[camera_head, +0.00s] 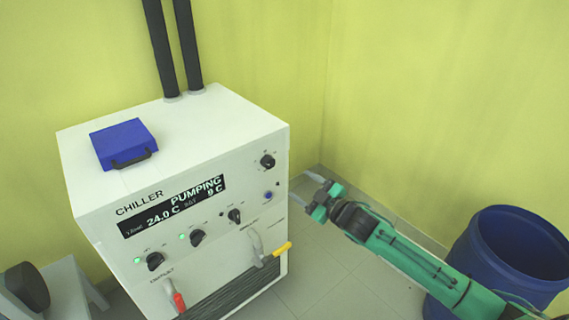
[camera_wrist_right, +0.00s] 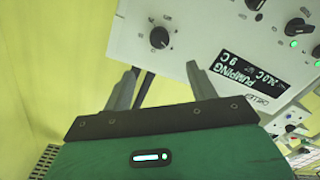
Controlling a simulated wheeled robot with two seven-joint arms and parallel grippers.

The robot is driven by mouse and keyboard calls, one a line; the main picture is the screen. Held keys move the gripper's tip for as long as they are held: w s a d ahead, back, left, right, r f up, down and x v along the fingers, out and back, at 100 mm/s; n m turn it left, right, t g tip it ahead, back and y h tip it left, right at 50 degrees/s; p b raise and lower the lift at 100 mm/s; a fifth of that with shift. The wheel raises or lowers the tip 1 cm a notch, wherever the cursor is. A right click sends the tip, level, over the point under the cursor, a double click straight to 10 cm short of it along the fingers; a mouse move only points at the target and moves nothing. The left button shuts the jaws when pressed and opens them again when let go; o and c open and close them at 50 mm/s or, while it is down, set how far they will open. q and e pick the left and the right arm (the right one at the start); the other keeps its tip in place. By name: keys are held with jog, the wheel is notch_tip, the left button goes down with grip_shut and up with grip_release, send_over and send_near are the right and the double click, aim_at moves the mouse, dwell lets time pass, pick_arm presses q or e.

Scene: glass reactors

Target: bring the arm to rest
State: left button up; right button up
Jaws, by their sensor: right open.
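My right arm, green and black, reaches in from the lower right in the head view. Its gripper (camera_head: 312,188) is open and empty, beside the right side of the white chiller (camera_head: 190,120) and apart from it. In the right wrist view the two grey fingers of the gripper (camera_wrist_right: 162,85) stand apart with nothing between them. The chiller also shows there (camera_wrist_right: 185,20), with its knobs and display. The display (camera_head: 172,207) reads PUMPING, 24.0 C and 9 C. My left gripper is not in view.
A blue case (camera_head: 123,143) lies on top of the chiller, near two black pipes (camera_head: 175,50). A red-handled valve (camera_head: 178,300) and a yellow-handled valve (camera_head: 275,254) stick out of its front. A blue drum (camera_head: 505,262) stands at the right. Floor shows between chiller and drum.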

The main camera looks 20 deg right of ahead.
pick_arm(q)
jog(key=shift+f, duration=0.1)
